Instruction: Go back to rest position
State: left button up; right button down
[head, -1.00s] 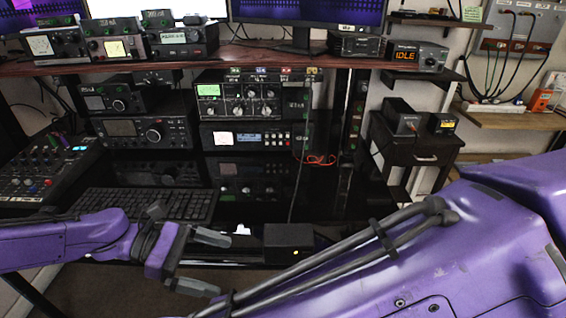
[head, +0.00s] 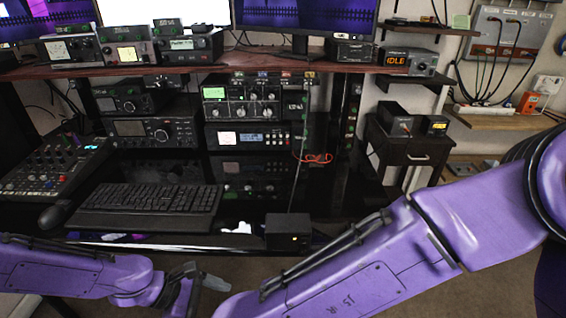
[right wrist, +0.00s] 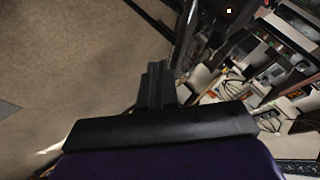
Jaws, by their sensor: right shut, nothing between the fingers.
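My left gripper (head: 205,282) is at the bottom of the head view, in front of the desk and apart from it. One grey finger shows and the other is hidden, so I cannot tell its opening. My right arm (head: 340,265) crosses the lower right of the head view, and its gripper is out of that view. In the right wrist view my right gripper (right wrist: 158,80) is shut and empty, over the carpet. No task object is held in the visible jaws.
The desk holds a keyboard (head: 150,205), a mixer (head: 55,165) and a small black box (head: 288,232) at its front edge. A tuner with knobs (head: 255,105) and other radios stand behind. A dark side table (head: 415,150) stands right. The carpet (right wrist: 70,60) looks clear.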

pick_arm(q)
jog(key=s+a+f+m+y+p, duration=0.1)
jog(key=s+a+f+m+y, duration=0.1)
jog(key=s+a+f+y, duration=0.4)
jog(key=s+a+f+m+y+p, duration=0.15)
jog(key=s+f, duration=0.25)
jog(key=f, duration=0.4)
pick_arm(e)
jog(key=w+d+f+n, duration=0.1)
jog(key=d+f+n, duration=0.4)
jog(key=d+f, duration=1)
pick_arm(q)
jog(key=s+a+f+m+t+y+p, duration=0.1)
jog(key=s+a+m+t+y, duration=0.1)
jog(key=s+a+m+y, duration=0.3)
jog(key=s+a+m, duration=0.2)
jog(key=a+m, duration=0.1)
jog(key=shift+s+f, duration=0.2)
jog(key=shift+s, duration=0.05)
pick_arm(e)
jog(key=s+d+f+n+g+y, duration=0.1)
jog(key=s+d+f+n+g, duration=0.1)
jog(key=s+d+f, duration=0.3)
jog(key=s+d+f+n+g, duration=0.2)
jog(key=s+d+f, duration=0.4)
jog(key=s, duration=0.5)
jog(key=shift+d+f+n+g+y, duration=0.15)
jog(key=shift+f+n+g+y, duration=0.15)
jog(key=shift+f+n+y, duration=0.1)
